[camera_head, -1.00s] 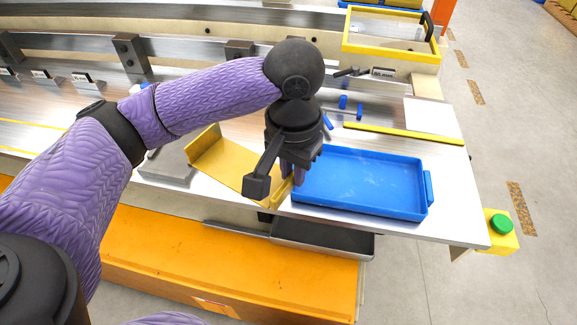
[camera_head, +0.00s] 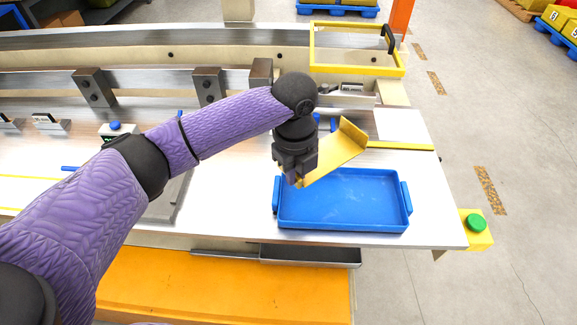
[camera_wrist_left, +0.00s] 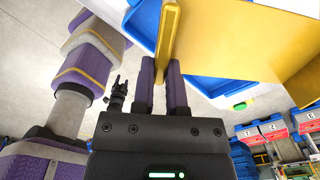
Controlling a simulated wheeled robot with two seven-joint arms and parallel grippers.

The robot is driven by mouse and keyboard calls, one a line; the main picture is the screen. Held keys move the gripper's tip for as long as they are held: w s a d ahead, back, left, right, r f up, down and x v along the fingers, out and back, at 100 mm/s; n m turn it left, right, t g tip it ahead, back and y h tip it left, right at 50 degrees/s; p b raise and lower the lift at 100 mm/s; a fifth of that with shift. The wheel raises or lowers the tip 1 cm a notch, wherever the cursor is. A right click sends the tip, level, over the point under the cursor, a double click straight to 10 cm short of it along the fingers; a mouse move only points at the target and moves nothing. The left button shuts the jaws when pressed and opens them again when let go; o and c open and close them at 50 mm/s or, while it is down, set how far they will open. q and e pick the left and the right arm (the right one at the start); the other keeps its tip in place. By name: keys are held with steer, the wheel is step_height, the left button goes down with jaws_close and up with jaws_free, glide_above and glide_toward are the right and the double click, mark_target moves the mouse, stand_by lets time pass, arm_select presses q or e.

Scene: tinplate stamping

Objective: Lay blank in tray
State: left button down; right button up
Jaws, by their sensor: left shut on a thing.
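The blank is a gold-yellow sheet (camera_head: 334,158) with a bent-up flange at its right end. My left gripper (camera_head: 293,181) is shut on its left end and holds it tilted over the back left part of the blue tray (camera_head: 408,215). The tray lies on the bench and its visible floor is empty. In the left wrist view, the fingers (camera_wrist_left: 163,88) grip the edge of the blank (camera_wrist_left: 235,38), with parts of the blue tray (camera_wrist_left: 206,86) behind it. The blank hides the tray's back left rim.
A yellow strip (camera_head: 400,146) and a white sheet (camera_head: 400,125) lie behind the tray. A yellow-framed guard (camera_head: 357,70) stands farther back. A green button on a yellow box (camera_head: 476,223) is at the right bench edge. A dark metal trough (camera_head: 310,257) hangs below the front edge.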

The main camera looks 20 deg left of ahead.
mark_target(297, 205)
arm_select(q)
steer(key=m, duration=0.4)
steer(key=shift+w+d+f+m+p, duration=0.1)
steer(key=shift+w+f+m+p, duration=0.2)
steer(key=shift+w+m+p, duration=0.1)
steer(key=m, duration=0.3)
steer(key=shift+w+f, duration=0.1)
steer(key=shift+f, duration=0.25)
steer(key=shift+p, duration=0.5)
step_height(297, 205, down, 8)
steer(key=b, duration=0.4)
